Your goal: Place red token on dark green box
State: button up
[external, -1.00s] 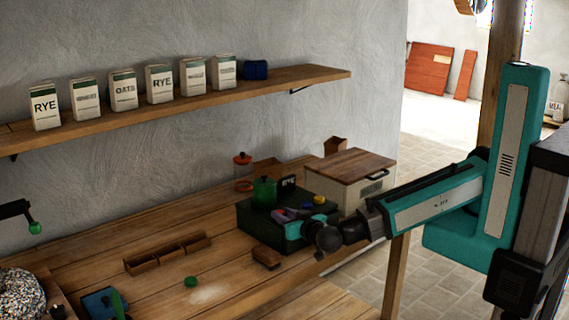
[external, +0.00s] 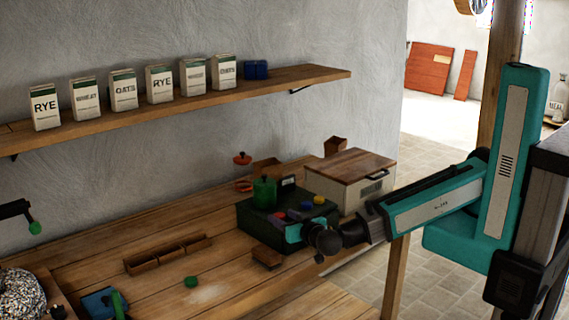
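The dark green box (external: 258,229) stands on the wooden bench, beside a cream box. A small red piece (external: 278,215), which looks like the red token, shows on its top near the front; its exact contact is too small to tell. A blue piece (external: 306,205) and a yellow piece (external: 319,200) are also on the top. My gripper (external: 294,231) is low at the box's front right side, with its dark wrist just to the right. Its fingers are too small and partly hidden, so their opening does not show.
A green canister (external: 264,193) stands on the box's back left. The cream box with a wooden lid (external: 352,164) is close behind my wrist. A small brown block (external: 267,257), a green piece (external: 191,282) and a divided wooden tray (external: 168,254) lie in front and left.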

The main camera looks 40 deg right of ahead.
jog(key=shift+r, duration=0.2)
jog(key=b+v, duration=0.2)
jog(key=v, duration=1)
dwell(0.4)
jog(key=shift+w+f, duration=0.15)
dwell(0.5)
jog(key=shift+p+x, duration=0.85)
jog(key=shift+x, duration=3.9)
